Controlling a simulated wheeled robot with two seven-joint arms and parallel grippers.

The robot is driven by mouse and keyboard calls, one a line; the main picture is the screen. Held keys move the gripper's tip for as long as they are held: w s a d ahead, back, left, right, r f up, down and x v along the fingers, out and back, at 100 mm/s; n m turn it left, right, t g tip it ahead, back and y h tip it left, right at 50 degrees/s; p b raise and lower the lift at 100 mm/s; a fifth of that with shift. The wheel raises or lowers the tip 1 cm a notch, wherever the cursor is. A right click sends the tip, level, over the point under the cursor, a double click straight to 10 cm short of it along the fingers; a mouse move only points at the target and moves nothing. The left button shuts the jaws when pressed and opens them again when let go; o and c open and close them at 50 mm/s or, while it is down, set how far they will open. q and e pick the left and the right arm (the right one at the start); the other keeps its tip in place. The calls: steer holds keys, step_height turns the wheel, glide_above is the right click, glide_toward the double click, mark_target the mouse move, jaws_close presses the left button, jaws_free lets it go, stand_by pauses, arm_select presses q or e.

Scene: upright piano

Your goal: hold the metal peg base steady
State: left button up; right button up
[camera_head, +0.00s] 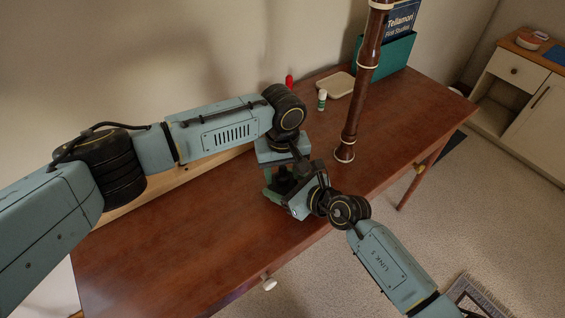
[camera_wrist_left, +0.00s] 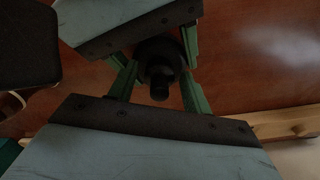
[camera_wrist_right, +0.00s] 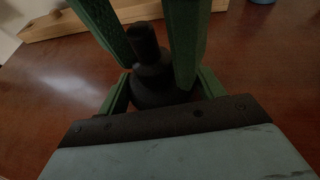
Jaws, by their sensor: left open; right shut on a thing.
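The black metal peg base has a round, flared foot and an upright peg. It shows in the right wrist view (camera_wrist_right: 158,88) and in the left wrist view (camera_wrist_left: 159,88), standing on the brown table. My right gripper (camera_wrist_right: 163,92) has its green fingers on either side of the foot and is shut on it. My left gripper (camera_wrist_left: 158,75) is open, with its green fingers spread around the same base from the opposite side. In the head view both grippers meet near the table's middle and mostly hide the base. Contact of the left fingers cannot be told.
A tall dark woodwind instrument (camera_head: 362,90) stands on the table (camera_head: 180,255), right of the grippers. Behind are a small white-green tube (camera_head: 322,100), a red item (camera_head: 289,81), a beige pad (camera_head: 337,86) and a teal book holder (camera_head: 398,55). The table's front left is clear.

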arm_select(q)
steer(key=shift+f, duration=0.1)
steer(key=c, duration=1)
steer(key=m, duration=1)
steer(key=o, duration=1.1)
steer(key=shift+c, duration=0.2)
